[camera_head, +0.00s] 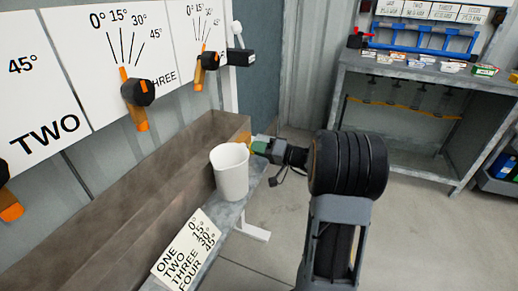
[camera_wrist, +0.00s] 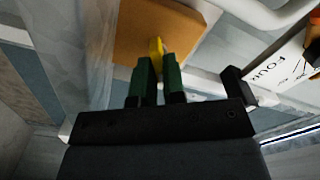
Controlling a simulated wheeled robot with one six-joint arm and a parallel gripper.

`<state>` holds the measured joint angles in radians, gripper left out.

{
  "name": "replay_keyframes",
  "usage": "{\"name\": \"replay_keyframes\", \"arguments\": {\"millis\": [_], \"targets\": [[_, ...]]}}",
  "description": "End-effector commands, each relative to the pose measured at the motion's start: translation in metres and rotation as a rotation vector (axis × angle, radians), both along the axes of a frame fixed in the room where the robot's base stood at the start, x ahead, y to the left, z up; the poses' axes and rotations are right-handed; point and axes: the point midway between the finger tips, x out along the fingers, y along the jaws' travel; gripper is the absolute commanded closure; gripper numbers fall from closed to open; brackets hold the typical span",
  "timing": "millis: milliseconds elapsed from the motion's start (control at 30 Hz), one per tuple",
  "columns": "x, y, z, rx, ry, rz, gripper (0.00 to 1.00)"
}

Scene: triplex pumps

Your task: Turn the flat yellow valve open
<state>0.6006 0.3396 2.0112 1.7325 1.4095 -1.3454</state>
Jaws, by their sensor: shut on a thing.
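The flat yellow valve (camera_wrist: 156,46) shows as a narrow yellow piece between the green fingertips of my gripper (camera_wrist: 159,70) in the wrist view. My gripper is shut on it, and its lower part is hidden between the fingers. In the head view my gripper (camera_head: 258,146) reaches in from the right, at the far end of the long brown trough and just behind a white cup. A bit of yellow (camera_head: 258,147) shows at the fingertips there. The valve's angle is hard to tell.
The white cup (camera_head: 230,173) stands on the ledge close to my gripper. A label card (camera_head: 186,250) lies nearer. Orange-handled dials, one marked THREE (camera_head: 137,91), line the wall at left. A grey workbench (camera_head: 400,72) stands at back right. Open floor lies between.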

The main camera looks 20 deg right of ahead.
Motion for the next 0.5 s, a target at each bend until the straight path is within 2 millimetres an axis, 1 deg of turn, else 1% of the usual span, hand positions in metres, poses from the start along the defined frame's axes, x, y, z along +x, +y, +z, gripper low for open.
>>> {"name": "replay_keyframes", "arguments": {"millis": [200,500], "targets": [[0.0003,-0.0006,-0.0006,0.139,0.128,-0.001,1.0],[0.0004,-0.0008,-0.001,0.299,0.274,0.0,1.0]]}}
